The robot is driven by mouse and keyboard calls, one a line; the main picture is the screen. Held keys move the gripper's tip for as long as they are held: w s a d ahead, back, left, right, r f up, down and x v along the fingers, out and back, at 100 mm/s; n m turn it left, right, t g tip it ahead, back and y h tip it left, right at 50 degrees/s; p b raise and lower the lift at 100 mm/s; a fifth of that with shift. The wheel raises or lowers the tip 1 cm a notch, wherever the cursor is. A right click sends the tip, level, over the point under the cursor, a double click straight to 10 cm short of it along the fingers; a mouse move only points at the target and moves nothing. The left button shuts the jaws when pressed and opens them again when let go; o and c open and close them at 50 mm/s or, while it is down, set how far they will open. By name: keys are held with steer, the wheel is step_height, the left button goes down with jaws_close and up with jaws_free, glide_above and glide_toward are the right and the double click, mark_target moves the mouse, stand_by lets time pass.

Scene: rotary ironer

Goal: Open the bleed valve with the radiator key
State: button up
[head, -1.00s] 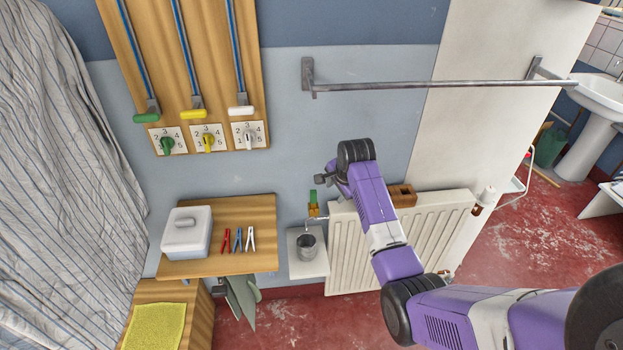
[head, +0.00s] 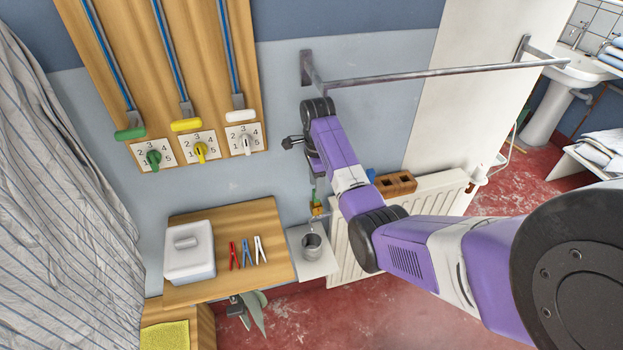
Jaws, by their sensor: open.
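A small green and brass-coloured piece (head: 316,206) sits at the upper left end of the white radiator (head: 432,212), above a grey metal cup (head: 312,244). It appears to be the radiator key at the bleed valve, but the two are too small to separate. My gripper (head: 318,186) points down just above this piece and is open. Its fingers are small and partly hidden by my wrist, so I cannot tell whether they touch the key or stand around it.
The cup stands on a white shelf (head: 325,264). A wooden shelf (head: 225,283) holds a white lidded box (head: 189,252) and coloured pegs (head: 247,252). A holed wooden block (head: 397,184) is at the radiator top. A metal rail (head: 430,75) runs above my arm.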

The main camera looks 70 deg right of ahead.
mark_target(316, 201)
step_height(316, 201, down, 6)
steer(key=shift+f, duration=0.25)
steer(key=shift+c, duration=0.3)
jaws_close()
steer(key=shift+o, duration=0.3)
jaws_free()
steer(key=shift+r, duration=0.1)
